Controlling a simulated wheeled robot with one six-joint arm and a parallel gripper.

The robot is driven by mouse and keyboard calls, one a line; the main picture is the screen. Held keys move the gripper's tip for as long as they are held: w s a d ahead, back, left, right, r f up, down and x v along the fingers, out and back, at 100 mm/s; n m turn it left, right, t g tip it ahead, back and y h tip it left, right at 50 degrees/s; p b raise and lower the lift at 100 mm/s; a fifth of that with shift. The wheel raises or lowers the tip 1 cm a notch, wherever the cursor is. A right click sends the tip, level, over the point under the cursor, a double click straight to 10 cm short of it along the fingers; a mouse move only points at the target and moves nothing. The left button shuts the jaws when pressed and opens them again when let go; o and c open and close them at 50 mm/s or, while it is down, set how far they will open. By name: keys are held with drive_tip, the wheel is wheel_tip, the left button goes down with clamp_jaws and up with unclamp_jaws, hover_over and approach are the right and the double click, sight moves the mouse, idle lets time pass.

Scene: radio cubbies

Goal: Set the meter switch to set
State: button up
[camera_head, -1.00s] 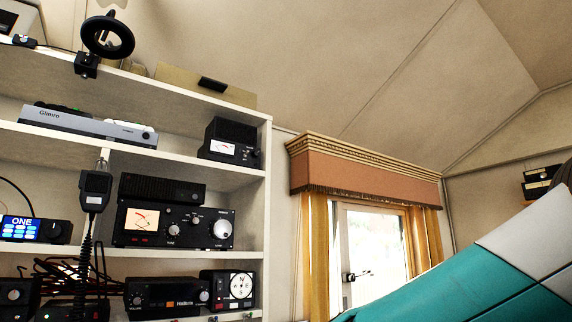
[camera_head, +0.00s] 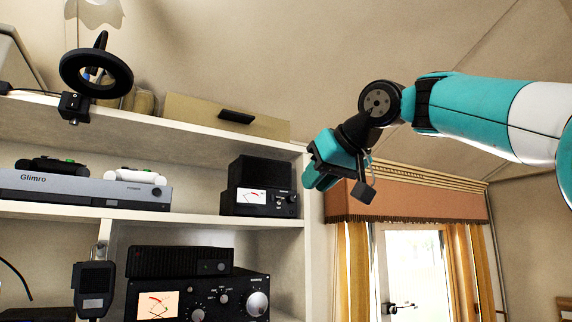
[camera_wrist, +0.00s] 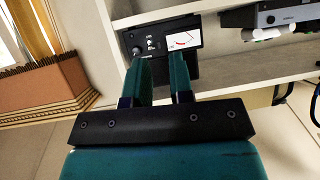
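The meter (camera_head: 263,201) is a small black box with a white dial and red marks, standing on the middle shelf. Its small switch and knob are on the panel beside the dial; the switch position is too small to read. In the wrist view the meter (camera_wrist: 166,43) shows rotated, beyond my fingertips, with the switch area above the gap between them. My gripper (camera_wrist: 161,66) is open and empty, its two teal fingers apart. In the head view my gripper (camera_head: 320,176) is to the right of the meter, apart from it in the picture.
The white shelf (camera_head: 180,218) holds a grey Glimro console (camera_head: 75,189) left of the meter. A large black radio (camera_head: 200,299) stands below. A curtained window with a pelmet (camera_head: 425,199) is at right. A black ring lamp (camera_head: 96,75) clamps the top shelf.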

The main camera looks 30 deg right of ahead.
wheel_tip(320, 180, up, 6)
drive_tip(key=s+d+t+h, duration=0.1)
drive_tip(key=d, duration=0.1)
drive_tip(key=p, duration=0.2)
approach(283, 197)
drive_tip(key=x, duration=0.8)
drive_tip(key=shift+r, duration=0.1)
clamp_jaws()
